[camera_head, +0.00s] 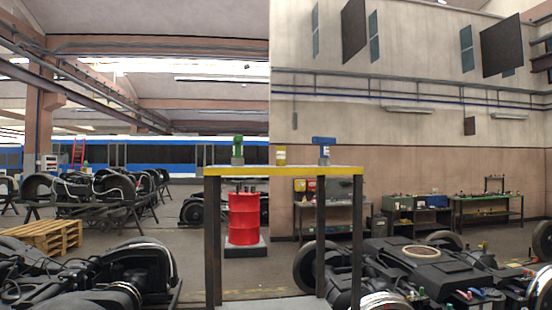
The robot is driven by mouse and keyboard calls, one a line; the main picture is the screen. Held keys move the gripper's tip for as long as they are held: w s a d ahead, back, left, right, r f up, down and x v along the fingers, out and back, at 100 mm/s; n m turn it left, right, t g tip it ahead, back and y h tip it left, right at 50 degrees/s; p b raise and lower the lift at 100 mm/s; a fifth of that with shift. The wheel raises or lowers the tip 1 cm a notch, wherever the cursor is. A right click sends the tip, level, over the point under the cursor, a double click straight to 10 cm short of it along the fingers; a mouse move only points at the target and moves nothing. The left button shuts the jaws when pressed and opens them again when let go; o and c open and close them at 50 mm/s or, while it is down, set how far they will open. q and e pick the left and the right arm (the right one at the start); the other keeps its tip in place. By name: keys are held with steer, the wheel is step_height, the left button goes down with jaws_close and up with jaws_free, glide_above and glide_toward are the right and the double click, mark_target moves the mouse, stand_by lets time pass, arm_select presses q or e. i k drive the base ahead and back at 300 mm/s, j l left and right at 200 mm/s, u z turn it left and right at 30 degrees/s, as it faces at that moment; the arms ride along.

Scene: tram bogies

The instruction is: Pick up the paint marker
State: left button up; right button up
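No item in the head view can be made out for certain as the paint marker. A narrow stand with a yellow-edged top (284,170) is in the middle of the view, seen almost edge-on. On it, from left to right, are a green item on a grey base (238,150), a small yellow item with a pale band (281,155) and a blue item with a grey lower part (323,148). All three stand apart from each other and are too small to name surely. Neither of my grippers is in view.
A red drum (244,217) stands on a grey block behind the stand. Dark bogie parts lie at the lower left (85,275) and lower right (425,268). A wooden pallet (43,236) is at the left. Workbenches (487,208) line the right wall.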

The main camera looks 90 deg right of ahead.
mark_target(281, 147)
steer(key=z, duration=2.8)
steer(key=i+l+u, duration=0.2)
steer(key=u, duration=0.2)
steer(key=i+l+u, duration=0.15)
steer(key=l+u, duration=0.25)
steer(key=i+l+u, duration=0.1)
steer(key=l+u, duration=0.3)
steer(key=j, duration=0.1)
